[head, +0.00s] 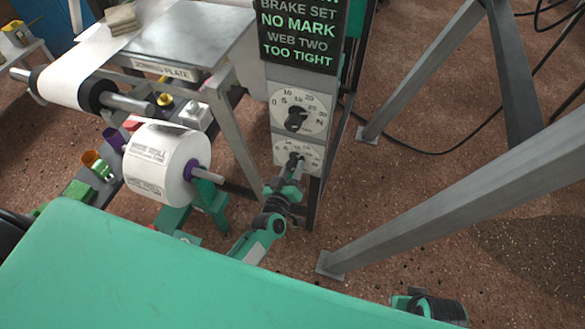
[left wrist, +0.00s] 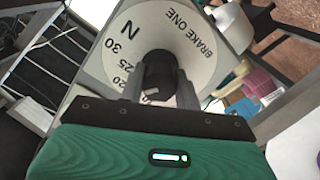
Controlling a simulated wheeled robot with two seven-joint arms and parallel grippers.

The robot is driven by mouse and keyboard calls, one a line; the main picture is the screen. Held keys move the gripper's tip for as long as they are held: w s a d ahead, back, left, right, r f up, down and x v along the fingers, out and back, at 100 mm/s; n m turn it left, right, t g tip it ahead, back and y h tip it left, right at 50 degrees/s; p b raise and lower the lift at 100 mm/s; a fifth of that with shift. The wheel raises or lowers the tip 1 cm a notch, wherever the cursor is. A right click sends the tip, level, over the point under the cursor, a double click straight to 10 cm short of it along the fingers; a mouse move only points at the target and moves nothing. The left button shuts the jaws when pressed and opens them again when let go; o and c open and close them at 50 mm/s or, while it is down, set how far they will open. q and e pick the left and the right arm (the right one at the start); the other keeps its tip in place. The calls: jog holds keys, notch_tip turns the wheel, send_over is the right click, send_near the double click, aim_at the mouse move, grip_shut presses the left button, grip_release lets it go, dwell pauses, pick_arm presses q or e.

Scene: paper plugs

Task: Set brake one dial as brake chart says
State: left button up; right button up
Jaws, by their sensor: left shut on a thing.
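The brake one dial (head: 313,157) is the lower of two round white dials on a grey post. In the left wrist view its face (left wrist: 190,28) reads BRAKE ONE, with N, 30, 25 and 20 along the left. My left gripper (head: 293,168) is at this dial. In the left wrist view its fingers (left wrist: 160,88) are shut on the black knob (left wrist: 158,68). I cannot make out the knob's setting. No brake chart is recognisable in view.
A dark sign (head: 300,30) above the dials reads BRAKE SET, NO MARK, WEB TWO, TOO TIGHT; its top is cut off. A second dial (head: 315,108) sits just above brake one. A paper roll (head: 160,160) stands left. Grey sloping beams (head: 460,190) stand right.

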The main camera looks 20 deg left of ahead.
pick_arm(q)
jog(key=shift+n, duration=0.3)
pick_arm(e)
jog(key=shift+s, duration=0.1)
pick_arm(q)
jog(key=o, duration=1)
jog(key=shift+s+f, duration=0.1)
jog(key=shift+s, duration=0.45)
jog(key=s, duration=1.2)
jog(key=shift+s+a+p, duration=0.2)
jog(key=shift+s+p, duration=0.1)
jog(key=shift+s, duration=0.05)
pick_arm(e)
jog(key=shift+f, duration=0.75)
jog(key=shift+r, duration=0.1)
